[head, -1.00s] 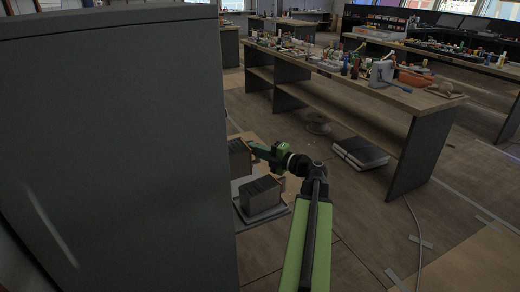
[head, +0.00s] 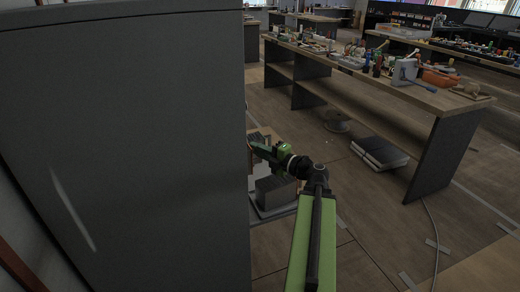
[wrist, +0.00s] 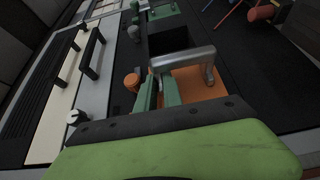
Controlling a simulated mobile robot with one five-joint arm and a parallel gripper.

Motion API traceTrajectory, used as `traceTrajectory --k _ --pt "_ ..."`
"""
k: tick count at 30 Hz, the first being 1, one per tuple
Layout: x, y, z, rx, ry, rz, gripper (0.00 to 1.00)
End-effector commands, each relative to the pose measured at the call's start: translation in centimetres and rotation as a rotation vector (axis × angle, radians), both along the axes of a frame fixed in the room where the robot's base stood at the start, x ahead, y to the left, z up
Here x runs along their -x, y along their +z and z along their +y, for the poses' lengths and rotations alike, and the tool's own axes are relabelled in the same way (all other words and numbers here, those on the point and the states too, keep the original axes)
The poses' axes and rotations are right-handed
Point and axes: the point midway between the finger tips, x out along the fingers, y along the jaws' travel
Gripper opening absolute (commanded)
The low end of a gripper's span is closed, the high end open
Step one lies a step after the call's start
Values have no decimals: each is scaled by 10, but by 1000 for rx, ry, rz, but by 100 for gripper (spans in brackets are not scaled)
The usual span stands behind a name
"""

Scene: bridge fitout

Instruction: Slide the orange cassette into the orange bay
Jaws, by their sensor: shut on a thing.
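In the wrist view, an orange cassette face (wrist: 203,88) with a bent grey metal handle (wrist: 188,60) sits at a dark panel. My gripper (wrist: 160,88) has its green fingers closed at the left end of this handle. How deep the cassette sits, and the outline of the orange bay, are hidden by my gripper. An orange knob (wrist: 132,82) is just left of the fingers. In the head view my gripper (head: 256,149) is by the edge of a tall grey cabinet, which hides the cassette and bay.
The tall grey cabinet (head: 120,150) fills the left of the head view. A dark box (head: 275,190) sits below my gripper. A long cluttered workbench (head: 430,95) stands at right, with open floor before it. The wrist view shows a dark opening (wrist: 168,40) above the handle.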

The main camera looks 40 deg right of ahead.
Motion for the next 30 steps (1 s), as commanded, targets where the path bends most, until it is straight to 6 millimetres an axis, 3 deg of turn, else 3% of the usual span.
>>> traceTrajectory --k 26,27,30 --pt "-1 -2 2 -2 2 -2 0" --pt "-1 -2 2 -2 2 -2 16" --pt "-1 -2 2 -1 2 -1 29"
